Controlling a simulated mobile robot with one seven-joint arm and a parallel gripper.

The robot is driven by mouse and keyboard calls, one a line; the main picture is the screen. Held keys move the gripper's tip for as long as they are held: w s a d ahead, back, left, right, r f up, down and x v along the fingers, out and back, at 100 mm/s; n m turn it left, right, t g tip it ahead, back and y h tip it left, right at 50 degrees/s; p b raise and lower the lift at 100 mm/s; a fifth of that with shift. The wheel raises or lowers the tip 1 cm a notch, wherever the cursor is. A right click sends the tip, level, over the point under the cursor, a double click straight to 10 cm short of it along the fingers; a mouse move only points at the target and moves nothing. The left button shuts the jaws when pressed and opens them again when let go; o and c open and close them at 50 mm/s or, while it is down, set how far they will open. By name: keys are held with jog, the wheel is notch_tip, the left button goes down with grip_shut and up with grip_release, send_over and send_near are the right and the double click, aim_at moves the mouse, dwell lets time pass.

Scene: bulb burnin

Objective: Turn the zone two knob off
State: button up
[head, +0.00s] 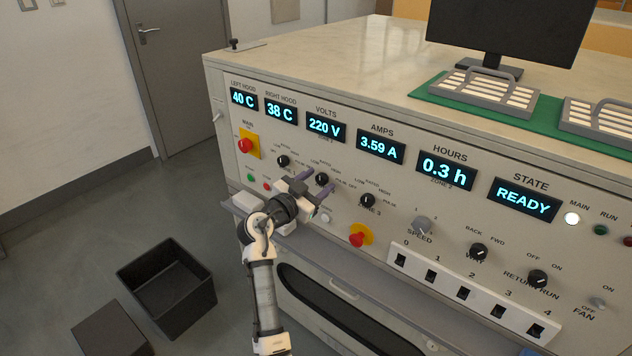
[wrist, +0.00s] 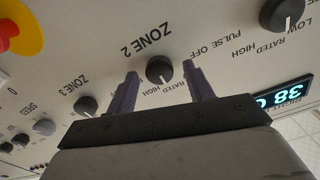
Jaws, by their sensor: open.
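The zone two knob (head: 322,178) is a round black dial on the slanted grey panel, partly beside my fingers in the head view. In the wrist view the zone two knob (wrist: 160,69) shows upside down, below its ZONE 2 label. My gripper (head: 314,183) is open at the panel, its two purple fingers one on each side of the knob. In the wrist view a gap shows between the knob and each finger of my gripper (wrist: 160,74). The knob's pointer is too small to read surely. Whether the fingertips reach the knob's depth is unclear.
The zone one knob (head: 283,161) and zone three knob (head: 367,200) flank it. A red main button (head: 246,146) and another red button (head: 357,240) stand out on yellow plates. A black bin (head: 168,287) stands on the floor. The STATE display (head: 525,203) reads READY.

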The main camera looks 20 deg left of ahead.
jog(key=c, duration=1)
jog(key=shift+f+n, duration=0.1)
jog(key=shift+n, duration=0.3)
jog(key=n+b, duration=0.1)
jog(key=n, duration=0.1)
jog(key=shift+n, duration=0.4)
jog(key=n, duration=0.3)
jog(key=shift+n, duration=0.4)
jog(key=n, duration=0.4)
jog(key=shift+a+p, duration=0.1)
jog(key=shift+p, duration=0.25)
jog(key=n+p, duration=0.1)
jog(key=n, duration=0.3)
jog(key=shift+p, duration=0.4)
jog(key=shift+n, duration=0.4)
